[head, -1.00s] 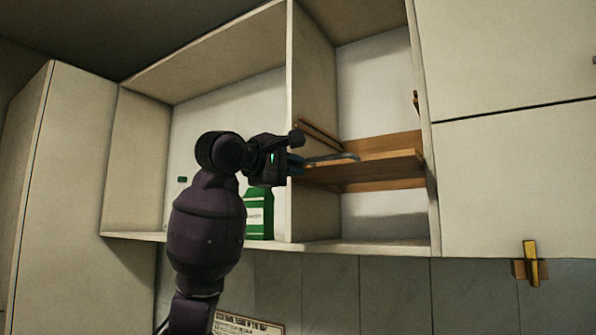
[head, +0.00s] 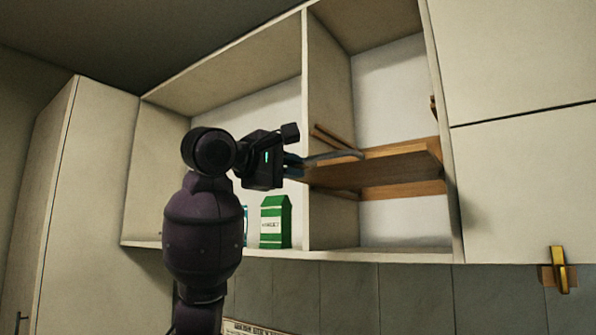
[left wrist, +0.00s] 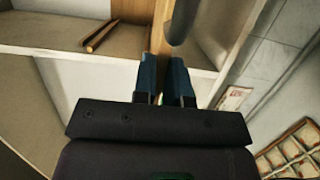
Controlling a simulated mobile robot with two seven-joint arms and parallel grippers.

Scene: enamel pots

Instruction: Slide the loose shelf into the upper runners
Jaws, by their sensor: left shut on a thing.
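The loose shelf (head: 375,172) is a brown wooden board in the right open compartment of the wall cabinet. Its underside shows, and it looks tilted. My left gripper (head: 298,166) is shut on its left front part, at the divider's front edge; in the left wrist view the blue-tipped fingers (left wrist: 167,75) pinch the board (left wrist: 158,35). The upper runners are wooden strips: one on the divider (head: 331,138), just above the shelf, and one on the right wall (head: 433,106). The divider's strips also show in the left wrist view (left wrist: 102,36). My right gripper is in no view.
A grey curved piece (head: 335,155) lies along the shelf's upper left edge; I cannot tell what it is. The divider (head: 329,215) stands close to my gripper. A green carton (head: 276,222) stands in the left compartment. A closed door (head: 520,180) adjoins on the right.

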